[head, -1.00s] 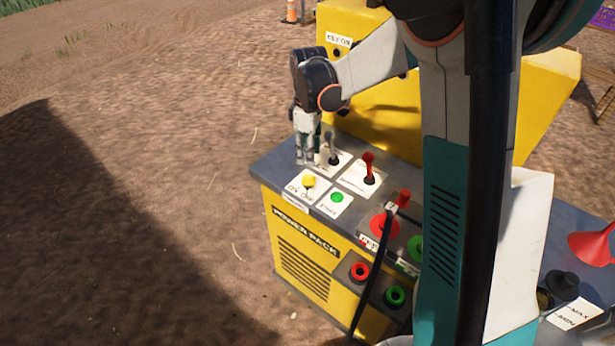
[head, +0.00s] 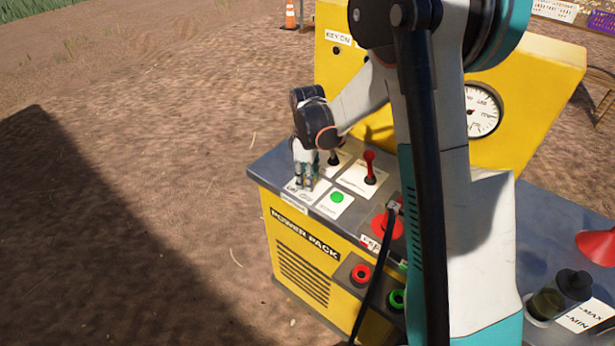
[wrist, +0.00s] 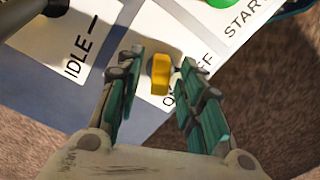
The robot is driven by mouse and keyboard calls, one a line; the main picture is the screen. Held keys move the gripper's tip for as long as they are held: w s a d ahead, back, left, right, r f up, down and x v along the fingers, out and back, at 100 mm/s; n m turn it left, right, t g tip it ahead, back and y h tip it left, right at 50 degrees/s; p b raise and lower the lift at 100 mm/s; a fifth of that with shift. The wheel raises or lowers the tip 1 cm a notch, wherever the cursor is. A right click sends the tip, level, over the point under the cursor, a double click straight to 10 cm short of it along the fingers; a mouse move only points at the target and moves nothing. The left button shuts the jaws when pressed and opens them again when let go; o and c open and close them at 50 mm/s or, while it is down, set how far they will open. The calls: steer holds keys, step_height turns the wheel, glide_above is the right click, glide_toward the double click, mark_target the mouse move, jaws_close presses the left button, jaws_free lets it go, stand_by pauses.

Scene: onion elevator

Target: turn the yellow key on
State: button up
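The yellow key (wrist: 161,75) stands on a white ON/OFF plate (wrist: 197,50) in the wrist view. My gripper (wrist: 156,80) is open, with one finger to the left of the key and the other to the right. A gap shows on the left side; the right fingertip is very close to the key, and I cannot tell if it touches. In the head view my gripper (head: 306,184) points down over the plate at the panel's front left corner and hides the key.
The green START button (head: 337,197) is right beside the plate. Levers with a red handle (head: 369,167) and a black handle (head: 333,157) stand behind. A red button (head: 387,226) is further right. The yellow gauge housing (head: 520,100) rises at the back.

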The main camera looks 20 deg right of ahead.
jaws_close()
steer(key=m, duration=0.5)
steer(key=shift+m, duration=0.3)
steer(key=m, duration=0.6)
steer(key=shift+m, duration=0.3)
stand_by(0.4)
steer(key=shift+o, duration=0.5)
jaws_free()
steer(key=shift+r, duration=0.1)
